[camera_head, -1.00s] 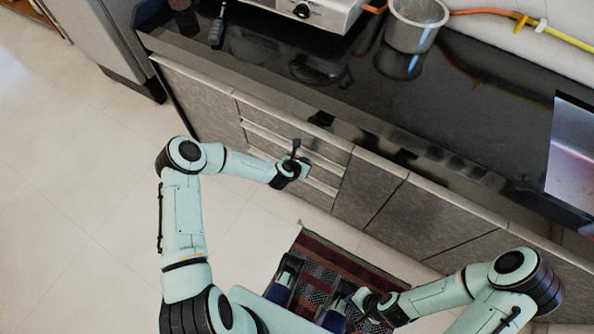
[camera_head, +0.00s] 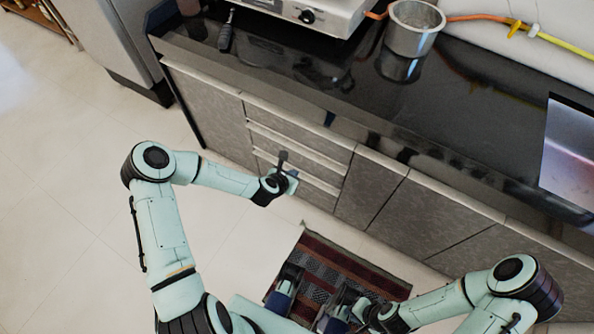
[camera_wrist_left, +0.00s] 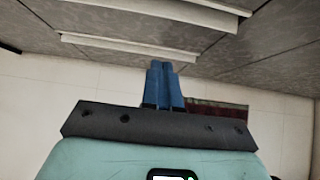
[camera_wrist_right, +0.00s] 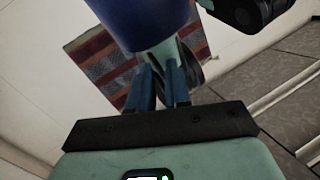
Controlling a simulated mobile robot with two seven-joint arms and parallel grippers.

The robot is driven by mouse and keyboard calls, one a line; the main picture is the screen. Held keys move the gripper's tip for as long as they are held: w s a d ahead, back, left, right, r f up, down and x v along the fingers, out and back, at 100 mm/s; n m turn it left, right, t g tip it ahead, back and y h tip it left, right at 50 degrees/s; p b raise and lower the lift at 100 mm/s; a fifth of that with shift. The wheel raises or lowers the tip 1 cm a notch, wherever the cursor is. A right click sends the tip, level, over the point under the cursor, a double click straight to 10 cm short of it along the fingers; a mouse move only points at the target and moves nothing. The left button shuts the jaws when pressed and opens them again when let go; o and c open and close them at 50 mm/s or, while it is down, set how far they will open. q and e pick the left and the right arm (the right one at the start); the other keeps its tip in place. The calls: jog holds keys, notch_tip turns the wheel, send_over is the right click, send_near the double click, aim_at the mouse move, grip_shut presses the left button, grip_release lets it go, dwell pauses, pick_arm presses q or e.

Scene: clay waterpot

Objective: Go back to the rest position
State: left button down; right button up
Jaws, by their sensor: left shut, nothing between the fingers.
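My left gripper (camera_head: 291,184) hangs in front of the drawer fronts, apart from them. In the left wrist view its two blue fingers (camera_wrist_left: 163,84) are together with nothing between them. My right gripper (camera_head: 357,309) is low, over the patterned rug (camera_head: 350,265) and close to my own body. In the right wrist view its blue fingers (camera_wrist_right: 160,88) stand apart with a gap between them, and I see nothing held. In the head view the right fingertips are partly hidden.
The dark counter (camera_head: 440,120) runs along the cabinets (camera_head: 375,190), with drawers (camera_head: 300,150) nearest my left gripper. A stove (camera_head: 310,12), a metal pot (camera_head: 414,30) and a sink (camera_head: 570,155) are on it. The floor (camera_head: 70,190) to the left is clear.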

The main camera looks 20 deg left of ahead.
pick_arm(q)
jog(key=shift+s+r, duration=0.25)
jog(key=s+d+f+m+g+h+p, duration=0.1)
jog(key=s+d+m+g+h+p, duration=0.15)
jog(key=s+d+m, duration=0.45)
jog(key=s+d+f+m+g+h+p, duration=0.1)
jog(key=s+d+m+g+p, duration=0.25)
jog(key=s+m, duration=0.55)
jog(key=s+r+m+g+p, duration=0.3)
jog(key=s+m+g+p, duration=0.1)
jog(key=s+m, duration=0.8)
jog(key=m+p, duration=0.1)
jog(key=m, duration=0.2)
jog(key=shift+s+a+r+y, duration=0.15)
jog(key=shift+s+r+y, duration=0.05)
jog(key=shift+s+y, duration=0.15)
